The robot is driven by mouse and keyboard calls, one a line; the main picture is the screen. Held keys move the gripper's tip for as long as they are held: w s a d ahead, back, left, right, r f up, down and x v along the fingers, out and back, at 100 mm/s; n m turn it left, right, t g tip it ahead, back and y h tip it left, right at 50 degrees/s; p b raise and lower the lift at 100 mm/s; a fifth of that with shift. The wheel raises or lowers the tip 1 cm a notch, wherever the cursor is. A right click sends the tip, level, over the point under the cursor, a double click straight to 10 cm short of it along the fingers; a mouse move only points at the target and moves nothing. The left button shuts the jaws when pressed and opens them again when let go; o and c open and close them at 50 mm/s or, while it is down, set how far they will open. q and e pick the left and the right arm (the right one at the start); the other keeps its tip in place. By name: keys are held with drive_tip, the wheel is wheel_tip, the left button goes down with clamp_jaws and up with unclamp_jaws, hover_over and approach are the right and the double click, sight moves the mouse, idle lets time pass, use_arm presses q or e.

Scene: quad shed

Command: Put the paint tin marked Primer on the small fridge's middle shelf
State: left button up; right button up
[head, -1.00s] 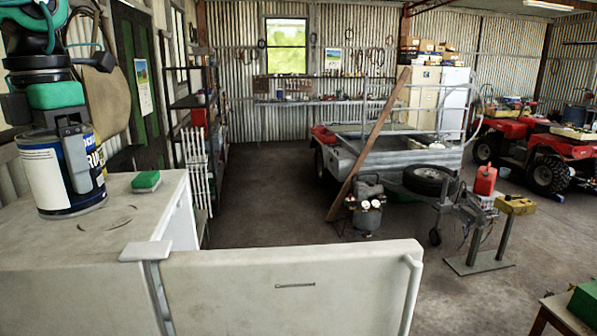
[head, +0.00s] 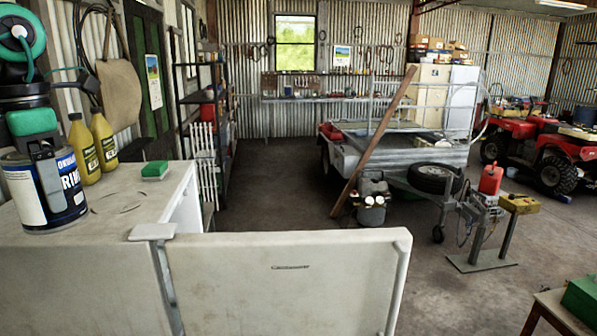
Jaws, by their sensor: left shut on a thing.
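The paint tin (head: 65,197) has a dark blue and white label on which part of the word Primer shows. It is at the left, at or just above the top of the small fridge (head: 105,250); I cannot tell whether it touches. The off-white fridge door (head: 285,285) stands open towards the right. The fridge's shelves and inside are hidden from this view. My right gripper is not in view.
A green sponge-like block (head: 155,171) lies on the fridge top. Two yellow bottles (head: 92,150) stand behind the tin. A shelf rack (head: 205,120) is beyond.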

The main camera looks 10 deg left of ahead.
sight(19, 211)
use_arm(q)
drive_tip(key=shift+m, duration=0.8)
drive_tip(key=a+f, duration=0.1)
drive_tip(key=s+a+f, duration=0.1)
drive_tip(key=a+f, duration=0.1)
drive_tip(key=s+a+f, duration=0.1)
drive_tip(key=shift+a+f, duration=0.15)
drive_tip(key=shift+a, duration=0.15)
drive_tip(key=a+f+m, duration=0.2)
drive_tip(key=f+m, duration=0.2)
drive_tip(key=f, duration=0.7)
drive_tip(key=a+f+m, duration=0.3)
drive_tip(key=f+m, duration=0.1)
drive_tip(key=f, duration=0.6)
drive_tip(key=d+f+m, duration=0.5)
drive_tip(key=f, duration=0.3)
drive_tip(key=w+d+f+m, duration=0.1)
drive_tip(key=d+f+m, duration=0.2)
drive_tip(key=d+m, duration=0.2)
drive_tip(key=w+d+f+m, duration=0.2)
drive_tip(key=d+m, duration=0.3)
drive_tip(key=d, duration=0.7)
drive_tip(key=w+d+f+m, duration=0.1)
drive_tip(key=d+f+m, duration=0.3)
drive_tip(key=d, duration=0.4)
drive_tip(key=shift+w+d+m, duration=0.4)
drive_tip(key=shift+m, duration=0.5)
